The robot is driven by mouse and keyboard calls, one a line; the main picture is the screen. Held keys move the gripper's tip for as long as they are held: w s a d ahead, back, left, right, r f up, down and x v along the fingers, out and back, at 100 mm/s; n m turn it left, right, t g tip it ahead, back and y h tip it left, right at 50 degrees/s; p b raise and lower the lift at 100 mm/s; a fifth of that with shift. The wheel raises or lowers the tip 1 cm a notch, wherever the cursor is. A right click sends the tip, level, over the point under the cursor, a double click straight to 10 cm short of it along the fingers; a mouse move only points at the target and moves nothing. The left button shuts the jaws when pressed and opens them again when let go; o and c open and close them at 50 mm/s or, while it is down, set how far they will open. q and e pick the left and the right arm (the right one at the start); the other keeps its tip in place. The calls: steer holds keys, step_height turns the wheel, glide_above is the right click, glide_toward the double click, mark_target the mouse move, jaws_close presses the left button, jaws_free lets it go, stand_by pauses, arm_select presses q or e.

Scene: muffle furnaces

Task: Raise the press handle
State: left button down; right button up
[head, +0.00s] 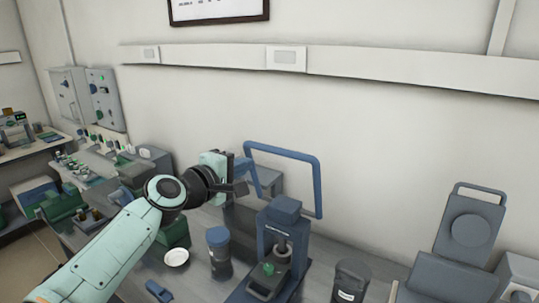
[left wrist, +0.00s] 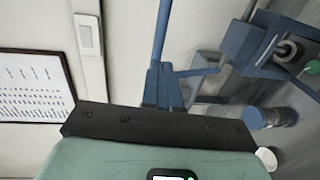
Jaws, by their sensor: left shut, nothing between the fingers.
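The blue press (head: 283,232) stands on the bench right of centre in the head view. Its blue bar handle (head: 288,154) is a large bent loop that rises above and behind the press body. In the left wrist view the handle (left wrist: 161,35) shows as a blue bar, with the press (left wrist: 245,45) at the upper right. My left gripper (head: 241,188) is shut and empty, close to the handle's left leg in the head view; I cannot tell whether they touch. My right gripper is not in view.
A dark blue-lidded jar (head: 219,255) and a small white dish (head: 176,258) stand left of the press. A dark cup (head: 349,282) stands right of it. A grey device with an open lid (head: 468,230) is farther right. The wall is close behind.

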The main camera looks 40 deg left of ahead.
mark_target(270, 148)
arm_select(q)
steer(key=w, duration=0.3)
steer(key=w+a+f+p, duration=0.1)
steer(key=w, duration=0.3)
steer(key=w+p, duration=0.1)
steer(key=w, duration=0.3)
steer(key=shift+a+f, duration=0.2)
steer(key=shift+f, duration=0.05)
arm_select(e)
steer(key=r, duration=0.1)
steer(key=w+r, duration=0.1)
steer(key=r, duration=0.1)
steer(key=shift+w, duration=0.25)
arm_select(q)
steer(key=shift+w+r+p, duration=0.7)
steer(key=shift+w+p, duration=0.05)
steer(key=shift+p, duration=0.2)
steer(key=shift+w+a, duration=0.1)
steer(key=shift+f, duration=0.1)
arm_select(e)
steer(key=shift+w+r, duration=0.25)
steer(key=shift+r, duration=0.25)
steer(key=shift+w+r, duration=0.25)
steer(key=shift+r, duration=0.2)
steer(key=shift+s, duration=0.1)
